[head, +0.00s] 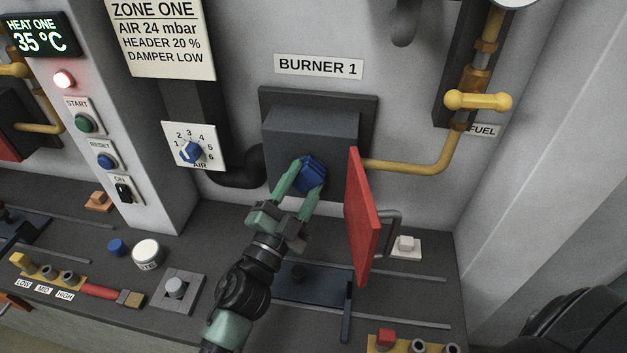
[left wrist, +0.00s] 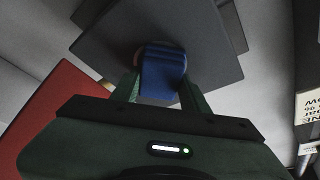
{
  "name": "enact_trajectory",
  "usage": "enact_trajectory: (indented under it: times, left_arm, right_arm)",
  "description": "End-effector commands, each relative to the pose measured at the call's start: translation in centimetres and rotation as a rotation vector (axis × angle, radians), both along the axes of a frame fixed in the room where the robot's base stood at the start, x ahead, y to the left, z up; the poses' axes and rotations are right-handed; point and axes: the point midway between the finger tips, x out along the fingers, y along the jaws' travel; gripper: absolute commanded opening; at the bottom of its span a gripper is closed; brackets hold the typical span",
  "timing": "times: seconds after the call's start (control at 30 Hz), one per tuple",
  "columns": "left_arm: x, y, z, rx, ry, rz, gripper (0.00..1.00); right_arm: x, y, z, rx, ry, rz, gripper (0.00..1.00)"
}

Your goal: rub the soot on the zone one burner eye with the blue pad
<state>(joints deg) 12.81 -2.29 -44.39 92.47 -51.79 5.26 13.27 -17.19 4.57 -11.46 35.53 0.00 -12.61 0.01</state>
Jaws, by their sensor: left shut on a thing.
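The burner 1 housing (head: 310,128) is a dark grey box on the wall. Its red door (head: 361,220) stands swung open to the right. My left gripper (head: 307,176) is shut on the blue pad (head: 314,172) and holds it at the front face of the housing. The pad also shows in the left wrist view (left wrist: 163,78) between the two green fingers. A thin brownish rim of the burner eye (left wrist: 139,56) shows beside the pad there. The pad hides most of the eye, and I cannot make out soot. Contact looks close but is not certain. My right gripper is out of view.
A yellow fuel pipe (head: 408,167) runs right of the housing, behind the door. The air dial (head: 191,152) is to the left. Below is a dark ledge with a white jar (head: 147,253), a blue cap (head: 117,247) and a white block (head: 406,244).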

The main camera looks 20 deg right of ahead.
Motion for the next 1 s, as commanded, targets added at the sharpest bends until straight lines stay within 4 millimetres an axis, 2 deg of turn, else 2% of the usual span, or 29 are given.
enact_trajectory:
  times: [0.53, 0.83, 1.0]
  left_arm:
    - [2.1, 2.9, 0.1, 0.000, -0.001, 0.000, 0.12]
    - [2.1, 3.0, 0.0, -0.001, 0.000, 0.001, 0.12]
    - [0.9, 3.8, 0.0, 0.000, 0.001, 0.001, 0.12]
  right_arm:
    - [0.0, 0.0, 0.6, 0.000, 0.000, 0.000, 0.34]
    - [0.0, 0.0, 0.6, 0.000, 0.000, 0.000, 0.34]
    - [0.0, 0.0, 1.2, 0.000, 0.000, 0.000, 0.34]
